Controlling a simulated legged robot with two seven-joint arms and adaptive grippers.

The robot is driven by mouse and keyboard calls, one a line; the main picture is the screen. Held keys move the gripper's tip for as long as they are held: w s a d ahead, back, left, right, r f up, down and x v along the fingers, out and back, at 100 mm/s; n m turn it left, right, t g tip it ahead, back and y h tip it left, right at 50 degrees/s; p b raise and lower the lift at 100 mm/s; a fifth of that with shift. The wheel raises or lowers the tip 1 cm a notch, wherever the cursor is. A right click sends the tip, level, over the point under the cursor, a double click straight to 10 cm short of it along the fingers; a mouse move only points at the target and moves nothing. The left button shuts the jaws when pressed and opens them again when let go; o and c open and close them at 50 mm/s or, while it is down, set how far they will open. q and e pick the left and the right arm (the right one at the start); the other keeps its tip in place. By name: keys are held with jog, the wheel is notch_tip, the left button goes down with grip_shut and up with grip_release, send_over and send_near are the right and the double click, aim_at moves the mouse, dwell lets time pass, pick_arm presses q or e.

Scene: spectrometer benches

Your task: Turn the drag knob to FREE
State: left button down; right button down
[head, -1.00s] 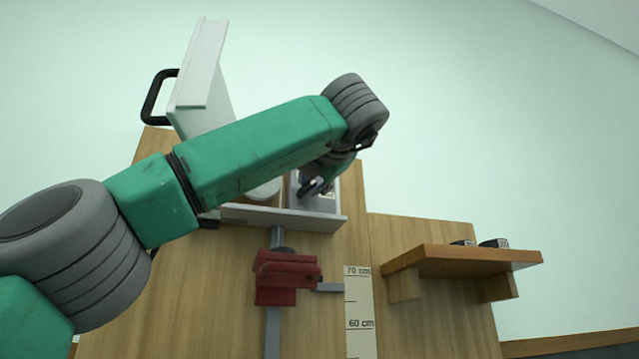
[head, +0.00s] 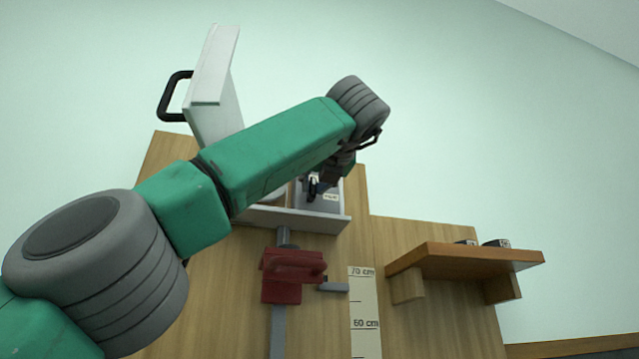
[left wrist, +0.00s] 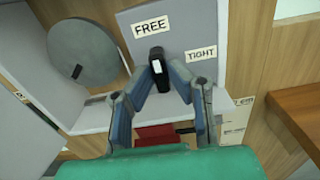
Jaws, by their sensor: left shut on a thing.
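The drag knob (left wrist: 157,70) is a black bar with a white mark, on a grey panel (left wrist: 215,18). In the left wrist view the FREE label (left wrist: 151,27) is just above it and the TIGHT label (left wrist: 201,54) is to its right. The knob stands nearly upright in that view, its white-marked part towards FREE. My left gripper (left wrist: 165,76) is shut on the knob, its blue-grey fingers on either side. In the head view the left gripper (head: 314,185) is small at the panel, and my wrist partly hides it.
A grey disc (left wrist: 82,53) is left of the panel. A raised white lid (head: 215,85) with a black handle (head: 172,97) stands above the unit. A red clamp (head: 292,276) sits below, beside a centimetre scale (head: 364,310). A wooden shelf (head: 465,256) juts out at right.

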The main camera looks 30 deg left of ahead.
pick_arm(q)
jog(key=shift+w+a+f, duration=0.1)
jog(key=shift+w+f, duration=0.1)
jog(key=shift+f, duration=0.05)
dwell(0.3)
jog(key=c, duration=1.7)
grip_release()
jog(key=shift+c, duration=0.2)
jog(key=shift+o, duration=1)
jog(key=shift+w+a, duration=0.15)
jog(key=shift+w, duration=0.05)
jog(key=shift+w+a+f, duration=0.15)
jog(key=shift+w+a, duration=0.15)
jog(key=shift+w, duration=0.15)
jog(key=shift+s+d, duration=0.1)
jog(key=shift+s, duration=0.45)
jog(key=v, duration=1.1)
jog(key=shift+w+d, duration=0.25)
jog(key=shift+w, duration=0.05)
